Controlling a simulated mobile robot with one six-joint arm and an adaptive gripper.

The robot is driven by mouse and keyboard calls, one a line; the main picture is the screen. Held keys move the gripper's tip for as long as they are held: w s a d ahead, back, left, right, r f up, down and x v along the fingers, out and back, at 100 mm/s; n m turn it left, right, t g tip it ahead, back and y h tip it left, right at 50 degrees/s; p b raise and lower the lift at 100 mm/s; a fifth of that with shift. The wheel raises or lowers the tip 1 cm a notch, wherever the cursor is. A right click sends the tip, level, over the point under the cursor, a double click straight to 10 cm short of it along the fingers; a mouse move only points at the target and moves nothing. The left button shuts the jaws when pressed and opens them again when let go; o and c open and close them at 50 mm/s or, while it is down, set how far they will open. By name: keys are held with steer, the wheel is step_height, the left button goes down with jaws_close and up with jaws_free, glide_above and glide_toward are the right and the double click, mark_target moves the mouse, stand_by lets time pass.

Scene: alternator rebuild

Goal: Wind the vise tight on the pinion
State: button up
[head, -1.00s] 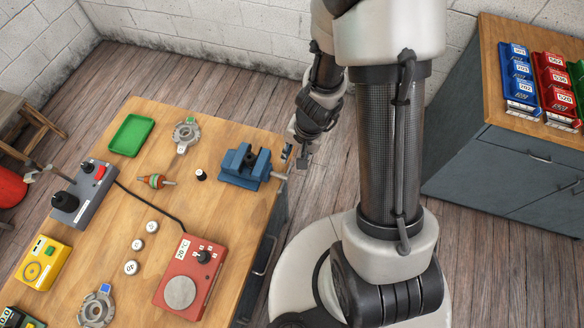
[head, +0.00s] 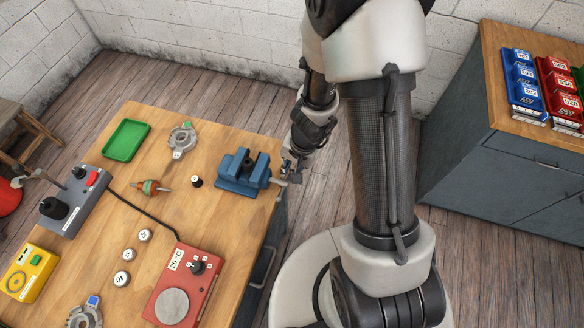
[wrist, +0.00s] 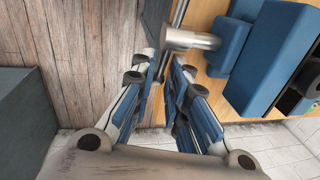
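The blue vise (head: 240,174) stands at the table's right edge. A dark upright piece (head: 249,163), probably the pinion, sits at its jaws; whether it is clamped cannot be told. The vise's blue body also fills the upper right of the wrist view (wrist: 268,55). Its silver screw head (wrist: 190,40) points toward my gripper, with a thin handle bar (wrist: 180,12) crossing it. My gripper (head: 291,170) is at the screw end, just off the table edge. In the wrist view its fingertips (wrist: 164,68) are close together around the bar's lower part; firm contact is unclear.
A red heater box (head: 186,283) is in front.

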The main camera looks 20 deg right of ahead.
jaws_close()
steer(key=shift+r+p, duration=0.1)
steer(key=shift+p, duration=0.75)
steer(key=shift+g+p, duration=0.4)
steer(key=shift+p, duration=0.3)
steer(key=g+y+p, duration=0.1)
steer(key=p, duration=0.3)
steer(key=shift+w+f, duration=0.1)
steer(key=shift+f, duration=0.1)
steer(key=g+y+p, duration=0.1)
steer(key=p, duration=0.1)
steer(key=shift+f+p, duration=0.4)
steer(key=shift+f, duration=0.25)
